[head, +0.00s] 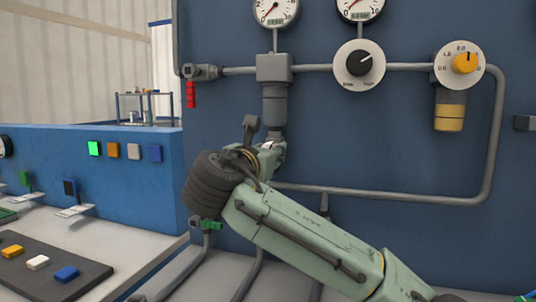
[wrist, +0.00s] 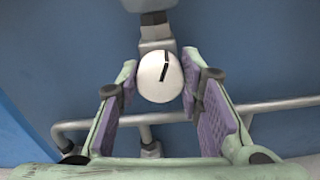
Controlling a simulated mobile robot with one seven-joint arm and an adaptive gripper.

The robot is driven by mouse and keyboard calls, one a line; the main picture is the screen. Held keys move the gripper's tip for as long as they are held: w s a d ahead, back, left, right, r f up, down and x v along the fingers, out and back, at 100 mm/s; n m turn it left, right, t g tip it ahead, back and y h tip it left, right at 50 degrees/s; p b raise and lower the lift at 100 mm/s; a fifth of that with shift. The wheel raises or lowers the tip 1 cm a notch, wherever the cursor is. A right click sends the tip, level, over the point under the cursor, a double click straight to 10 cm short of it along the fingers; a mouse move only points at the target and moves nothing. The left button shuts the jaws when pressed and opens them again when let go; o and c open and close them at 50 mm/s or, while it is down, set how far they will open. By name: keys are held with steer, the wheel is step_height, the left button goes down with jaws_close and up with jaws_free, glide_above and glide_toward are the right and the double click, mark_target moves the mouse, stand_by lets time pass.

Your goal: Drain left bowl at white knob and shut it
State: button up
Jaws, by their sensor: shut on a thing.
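The left bowl (head: 275,105) is a grey cylinder hanging under a square pipe block on the blue panel. The round white knob (wrist: 158,80) sits below a grey fitting in the wrist view. Whether any liquid is in the bowl cannot be seen.
The right bowl (head: 449,112) hangs under a yellow dial (head: 464,63) and looks yellow below. A black-pointer dial (head: 359,65) and two gauges are above. A grey pipe (head: 400,196) runs behind my arm. A blue console (head: 90,170) with coloured buttons is at left.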

steer(key=o, duration=1.2)
steer(key=shift+c, duration=0.2)
steer(key=v, duration=1.2)
